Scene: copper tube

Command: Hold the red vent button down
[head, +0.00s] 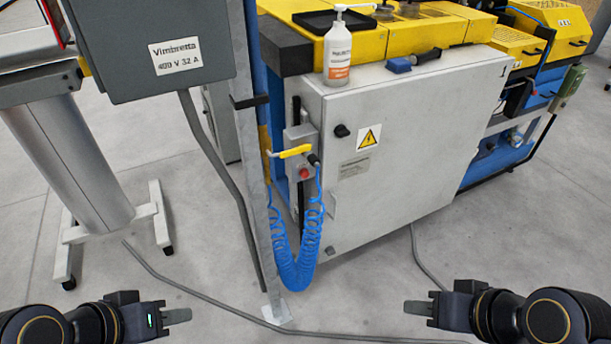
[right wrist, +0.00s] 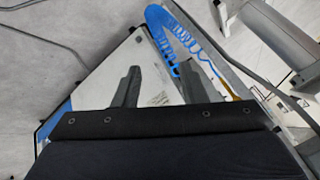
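The small red button (head: 304,172) is on a grey box on the left side of the white cabinet (head: 410,150), just below a yellow-handled valve (head: 292,151). A blue coiled hose (head: 300,265) hangs below it. My left gripper (head: 178,316) is low at the left, well away from the button; its finger gap is not clear. My right gripper (head: 418,308) is low at the right, also well away. In the right wrist view its two fingers (right wrist: 160,78) stand apart with nothing between them. I cannot make out the red button in that view.
A grey post (head: 250,160) stands just left of the button box. A grey electrical box (head: 150,45) hangs at upper left. A white bottle (head: 338,50) stands on the cabinet.

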